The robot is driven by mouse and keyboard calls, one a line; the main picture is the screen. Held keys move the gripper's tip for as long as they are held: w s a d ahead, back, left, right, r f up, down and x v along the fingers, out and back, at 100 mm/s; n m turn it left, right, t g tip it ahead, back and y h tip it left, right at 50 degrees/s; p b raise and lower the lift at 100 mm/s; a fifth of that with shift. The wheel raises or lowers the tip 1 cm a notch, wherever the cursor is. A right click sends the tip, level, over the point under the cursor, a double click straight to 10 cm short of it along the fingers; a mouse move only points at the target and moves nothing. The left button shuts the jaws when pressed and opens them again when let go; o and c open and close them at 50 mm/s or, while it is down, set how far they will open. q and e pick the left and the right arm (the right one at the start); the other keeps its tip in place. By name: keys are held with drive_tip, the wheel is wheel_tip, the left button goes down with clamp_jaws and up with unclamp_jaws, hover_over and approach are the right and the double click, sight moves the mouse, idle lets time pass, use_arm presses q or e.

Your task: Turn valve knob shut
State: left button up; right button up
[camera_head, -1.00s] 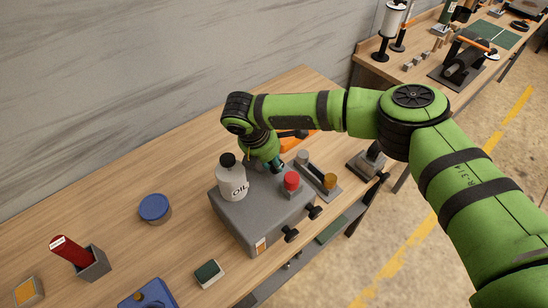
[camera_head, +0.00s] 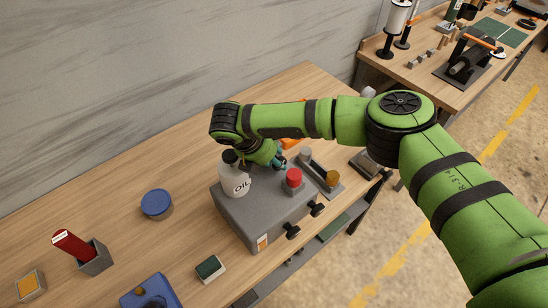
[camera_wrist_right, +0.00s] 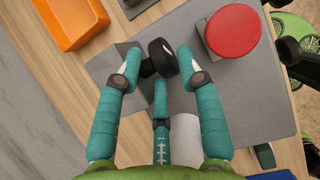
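A black knob (camera_wrist_right: 163,57) with a white mark sits on a grey sloped block in the right wrist view. My right gripper (camera_wrist_right: 161,70) has three teal fingers and is open around this knob. The right fingertip is very close to the knob; I cannot tell whether it touches. A gap shows at the left fingertip. In the head view the right gripper (camera_head: 279,160) is low over the back of the grey box (camera_head: 262,216), behind the oil bottle (camera_head: 236,182), and the arm and fingers hide the knob. My left gripper is not in view.
A red button (camera_head: 294,177) stands on the box near the gripper; it also shows in the right wrist view (camera_wrist_right: 233,30). Two black knobs (camera_head: 292,231) stick out of the box's front. An orange bin (camera_wrist_right: 72,20) lies beyond. A blue round container (camera_head: 157,203) stands to the left.

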drive_tip(key=v, duration=1.1)
drive_tip(key=shift+a+r, duration=0.2)
drive_tip(key=shift+r, duration=0.05)
drive_tip(key=shift+s, duration=0.15)
